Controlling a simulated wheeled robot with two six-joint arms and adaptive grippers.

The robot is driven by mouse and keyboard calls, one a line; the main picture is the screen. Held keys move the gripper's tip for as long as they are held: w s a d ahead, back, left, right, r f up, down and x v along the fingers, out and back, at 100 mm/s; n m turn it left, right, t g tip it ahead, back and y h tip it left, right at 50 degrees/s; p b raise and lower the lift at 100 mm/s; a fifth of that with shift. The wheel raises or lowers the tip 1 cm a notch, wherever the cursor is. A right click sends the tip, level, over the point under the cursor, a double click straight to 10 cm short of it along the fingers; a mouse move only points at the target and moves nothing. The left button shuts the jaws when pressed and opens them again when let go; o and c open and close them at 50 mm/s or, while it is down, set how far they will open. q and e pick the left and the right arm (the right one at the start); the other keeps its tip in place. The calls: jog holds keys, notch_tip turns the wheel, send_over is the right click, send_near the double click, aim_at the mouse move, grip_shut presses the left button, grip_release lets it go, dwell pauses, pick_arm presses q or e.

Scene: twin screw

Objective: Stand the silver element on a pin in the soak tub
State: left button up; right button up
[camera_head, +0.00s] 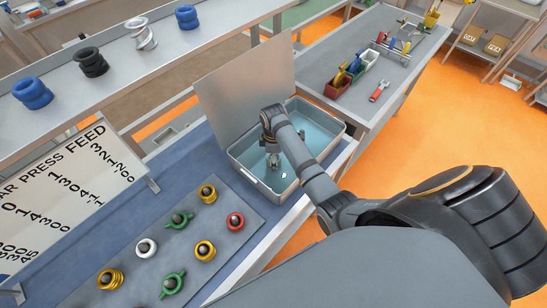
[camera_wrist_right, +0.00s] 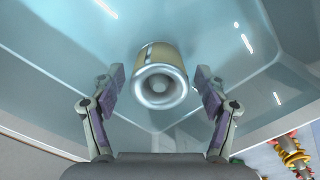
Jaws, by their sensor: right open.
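My right gripper (camera_head: 272,158) reaches down into the soak tub (camera_head: 252,182), which holds clear bluish liquid. In the right wrist view my right gripper (camera_wrist_right: 160,92) is open, with a finger on each side of the silver element (camera_wrist_right: 160,76). The element is a short hollow metal cylinder with a flared round rim facing the camera. It looks roughly upright, with gaps between it and both fingers. A pale rounded spot shows in its bore; whether that is a pin, I cannot tell. The element's base is hidden. My left gripper is not in view.
A grey panel (camera_head: 238,84) stands behind the tub.

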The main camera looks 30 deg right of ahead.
notch_tip(320, 180, up, 12)
dwell(0.3)
jog(key=shift+w+f, duration=0.1)
jog(key=shift+f, duration=0.05)
dwell(0.4)
